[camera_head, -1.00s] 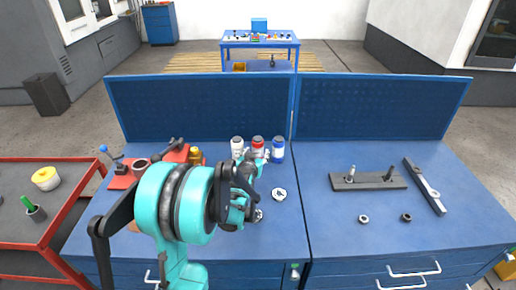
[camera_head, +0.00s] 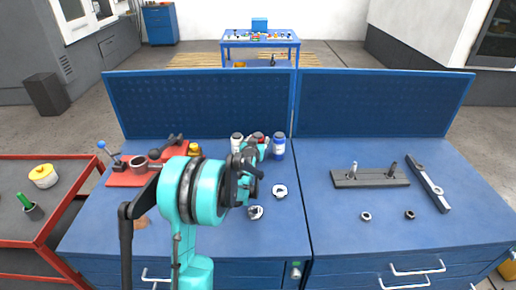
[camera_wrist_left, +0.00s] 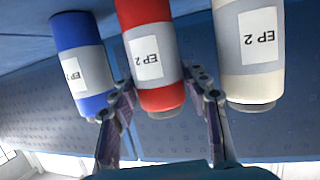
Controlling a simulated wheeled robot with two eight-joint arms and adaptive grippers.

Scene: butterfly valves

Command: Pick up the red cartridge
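The red cartridge (camera_wrist_left: 150,60) has a grey band and a label. It stands between a white cartridge (camera_head: 237,140) and a blue cartridge (camera_head: 278,149) at the back of the blue bench. In the head view, my left gripper hides most of the red one. The wrist view shows the row upside down, with the blue cartridge (camera_wrist_left: 82,62) at left and the white one (camera_wrist_left: 248,50) at right. My left gripper (camera_wrist_left: 158,84) is open, with one finger on each side of the red cartridge; small gaps or contact are hard to tell. My right gripper is out of view.
The blue bench (camera_head: 300,225) carries a red fixture (camera_head: 125,180) at left and a dark plate with pegs (camera_head: 370,178) at right. A pale ring (camera_head: 280,191) lies near the arm. A blue panel (camera_head: 200,105) rises behind the cartridges.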

